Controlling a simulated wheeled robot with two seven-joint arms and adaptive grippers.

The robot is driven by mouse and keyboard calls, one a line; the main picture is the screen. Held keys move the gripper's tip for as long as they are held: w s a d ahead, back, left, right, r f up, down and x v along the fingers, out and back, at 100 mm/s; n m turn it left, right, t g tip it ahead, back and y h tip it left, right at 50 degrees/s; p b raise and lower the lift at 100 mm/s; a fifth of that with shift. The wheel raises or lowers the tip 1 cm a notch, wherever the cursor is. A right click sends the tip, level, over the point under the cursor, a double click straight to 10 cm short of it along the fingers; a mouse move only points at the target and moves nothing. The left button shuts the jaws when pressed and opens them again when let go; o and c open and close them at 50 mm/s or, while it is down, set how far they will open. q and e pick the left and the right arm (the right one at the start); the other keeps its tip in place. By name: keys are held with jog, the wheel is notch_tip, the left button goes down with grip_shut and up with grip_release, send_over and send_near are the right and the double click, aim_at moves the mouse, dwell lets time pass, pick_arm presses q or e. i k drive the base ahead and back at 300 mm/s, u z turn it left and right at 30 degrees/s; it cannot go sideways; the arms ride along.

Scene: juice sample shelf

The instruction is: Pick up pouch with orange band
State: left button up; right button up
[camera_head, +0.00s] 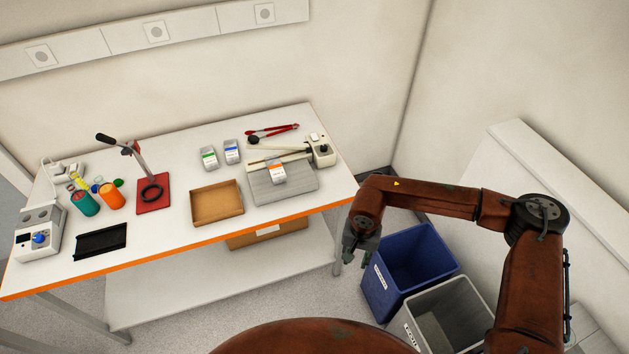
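The pouch with the orange band (275,173) lies on a grey plate (295,188) of a sealer-like device at the right part of the table. Its label is white below an orange strip. My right gripper (358,259) hangs at the end of my rust-red arm, right of the table's front right corner and above the floor beside the blue bin. It is well apart from the pouch and holds nothing that I can see. Its fingers point down and look spread, though small in the picture. My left gripper is not in view.
Pouches with green (209,158) and blue (231,151) bands stand behind an empty cardboard tray (217,221). Red tongs (272,131) lie at the back. A red press stand (153,194) is further left. Blue (444,245) and grey (407,318) bins stand below my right arm.

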aim_at(276, 172)
jog(key=z, duration=0.25)
jog(key=i, duration=1.25)
jog(key=u, duration=1.05)
jog(key=i, duration=0.35)
jog(key=u, duration=0.35)
